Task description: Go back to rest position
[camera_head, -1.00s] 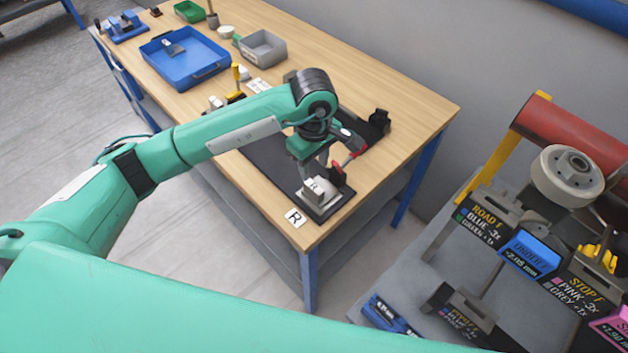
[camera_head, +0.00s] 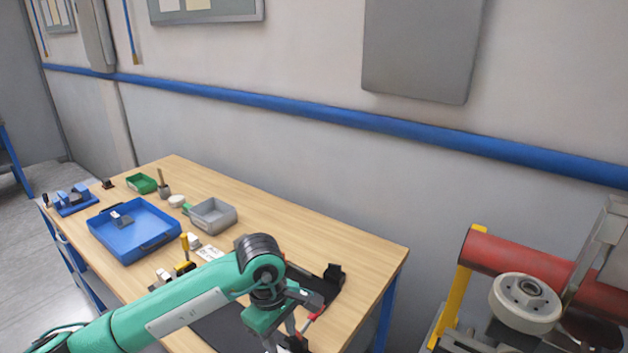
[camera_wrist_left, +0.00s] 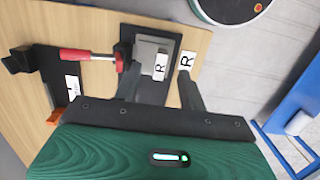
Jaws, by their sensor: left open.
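My left arm reaches in from the left over the wooden table (camera_head: 300,240). My left gripper (camera_head: 300,340) is at the bottom edge of the head view, partly cut off. In the left wrist view its two dark fingers (camera_wrist_left: 158,88) are apart, with a grey block marked R (camera_wrist_left: 146,52) beyond them on a black plate (camera_wrist_left: 152,90). I cannot tell the exact gap between fingers and block. A red-handled clamp (camera_wrist_left: 90,55) reaches towards the block. My right gripper is not in view.
A blue tray (camera_head: 152,256), a grey bin (camera_head: 213,226) and a green bin (camera_head: 141,184) stand on the table's far left part. A red cylinder (camera_head: 520,265) on a machine is at right. A white R card (camera_wrist_left: 187,62) lies beside the plate.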

